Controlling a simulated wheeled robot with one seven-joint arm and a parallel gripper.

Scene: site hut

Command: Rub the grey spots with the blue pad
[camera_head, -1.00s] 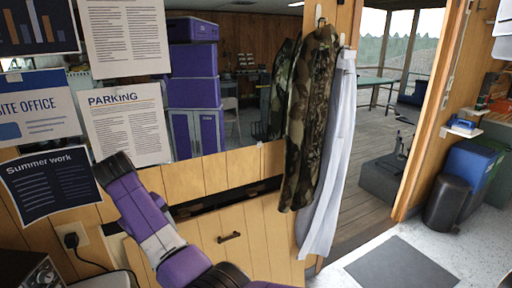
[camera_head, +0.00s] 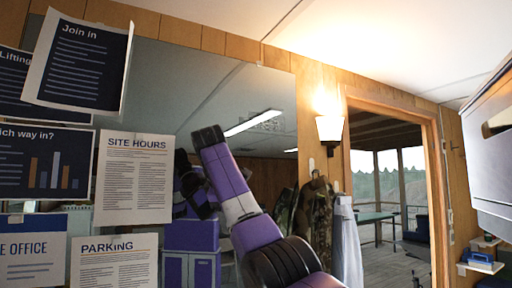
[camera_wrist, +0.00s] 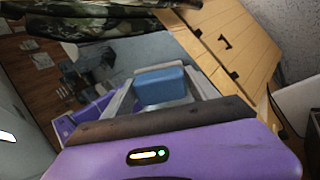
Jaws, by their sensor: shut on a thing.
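The blue pad (camera_wrist: 162,88) is held between the two grey fingers of my gripper (camera_wrist: 163,92) in the wrist view. My gripper is shut on it, and the pad is in the air in front of the mirror and wood-panelled wall. In the head view my purple arm (camera_head: 238,190) reaches up in front of the large mirror (camera_head: 170,85); I cannot make out the gripper's fingers or the pad there. A faint greyish patch (camera_head: 266,121) shows high on the mirror, beside the reflected lamp; I cannot tell whether it is the grey spots.
Paper notices (camera_head: 135,180) cover the left side. A lit wall lamp (camera_head: 330,128), camouflage jacket (camera_head: 316,215) and pale garment (camera_head: 346,245) are right of the mirror. A doorway (camera_head: 395,215) opens beyond. A white cabinet (camera_head: 492,150) juts in at right, above a shelf with a blue object (camera_head: 480,261).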

